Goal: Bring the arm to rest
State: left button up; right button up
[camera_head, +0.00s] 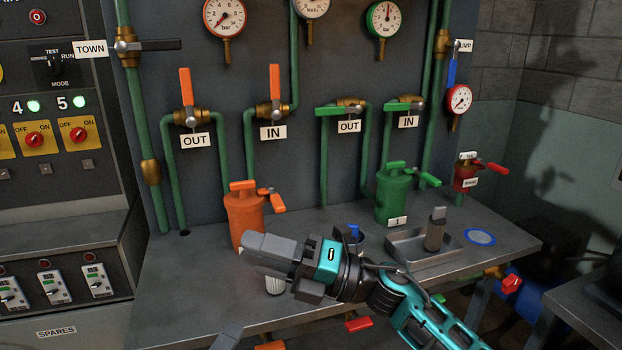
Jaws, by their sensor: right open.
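My right arm (430,320) comes in from the lower right, over the metal bench. Its teal and black gripper (268,262) points left, in front of the orange canister (245,222), and hides its lower right part. The gripper is open with nothing seen between its fingers. A small pale cup-like object (275,286) shows just below and behind the fingers; I cannot tell if they touch. A grey piece at the bottom edge may be the tip of my left gripper (228,336); its jaws cannot be made out.
A green canister (392,195) and a metal tray (403,247) with a dark grey cylinder (435,232) stand on the bench (190,290). A blue-rimmed disc (480,237) lies at right. Green pipes with orange and green valve handles line the panel behind.

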jog(key=d+f+m+t+h+p, duration=0.1)
jog(key=d+f+m+t+h, duration=0.6)
jog(key=m, duration=0.5)
jog(key=d+f+m+t+h+p, duration=0.1)
jog(key=d+f+m+t+h, duration=0.3)
jog(key=m+t, duration=0.6)
pick_arm(q)
jog(key=s+a+f+n+g+y, duration=0.1)
jog(key=s+f+n, duration=0.4)
jog(key=n, duration=0.5)
jog(key=s+a+f+n+g+y+p, duration=0.1)
jog(key=s+f+n+g, duration=0.4)
jog(key=n, duration=0.6)
jog(key=shift+s+a+f+y, duration=0.4)
jog(key=shift+s+a+y, duration=0.4)
jog(key=shift+s+a, duration=0.45)
pick_arm(e)
jog(key=s+d+f+m+g+h, duration=0.7)
jog(key=s+d+f+m, duration=0.6)
jog(key=s+f, duration=0.3)
notch_tip(320, 180, down, 2)
jog(key=shift+s+d+f+m+g+h, duration=0.15)
jog(key=shift+d+m+g+h, duration=0.2)
jog(key=shift+m+g, duration=0.3)
